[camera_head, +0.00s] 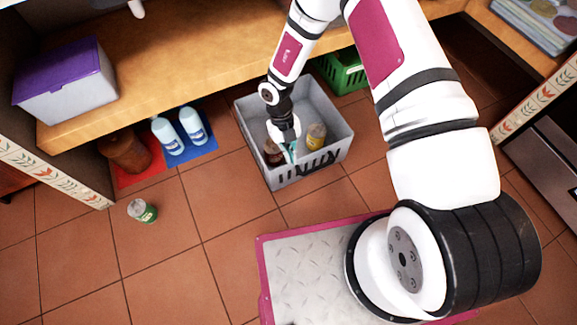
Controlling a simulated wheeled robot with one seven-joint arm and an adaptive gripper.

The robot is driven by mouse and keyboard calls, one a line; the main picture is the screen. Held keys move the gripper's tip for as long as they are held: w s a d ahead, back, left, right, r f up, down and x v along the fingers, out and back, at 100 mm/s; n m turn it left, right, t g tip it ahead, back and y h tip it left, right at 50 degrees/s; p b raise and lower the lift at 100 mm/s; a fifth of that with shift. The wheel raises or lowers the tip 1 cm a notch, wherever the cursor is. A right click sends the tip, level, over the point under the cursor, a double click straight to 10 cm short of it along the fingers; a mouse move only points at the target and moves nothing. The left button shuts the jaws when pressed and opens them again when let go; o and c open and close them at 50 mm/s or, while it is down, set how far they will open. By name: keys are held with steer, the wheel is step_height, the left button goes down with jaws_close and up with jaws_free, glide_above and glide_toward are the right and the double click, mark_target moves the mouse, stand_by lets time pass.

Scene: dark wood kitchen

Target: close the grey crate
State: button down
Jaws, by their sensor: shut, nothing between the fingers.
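The grey crate (256,153) stands on the tiled floor, partly under the wooden shelf. Its top is open and I see no lid on it. Inside are a brown jar (273,152) and a yellowish jar (316,135). My gripper (291,152) reaches down into the crate near its front left part, close to the brown jar. It is shut with nothing visible in it. The fingertips are small in the picture and partly hide the crate's inside.
A green basket (343,75) stands behind the crate to the right. Two light-blue bottles (179,131) stand on a blue mat (204,150) to the left, next to a brown container (124,150). A purple-lidded box (68,85) is on the shelf.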

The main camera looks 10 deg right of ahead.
steer(key=a+b+x, duration=0.1)
steer(key=b+x, duration=0.3)
steer(key=x, duration=0.6)
steer(key=shift+w+r+b, duration=0.1)
steer(key=shift+w+b, duration=1)
steer(key=shift+w, duration=0.75)
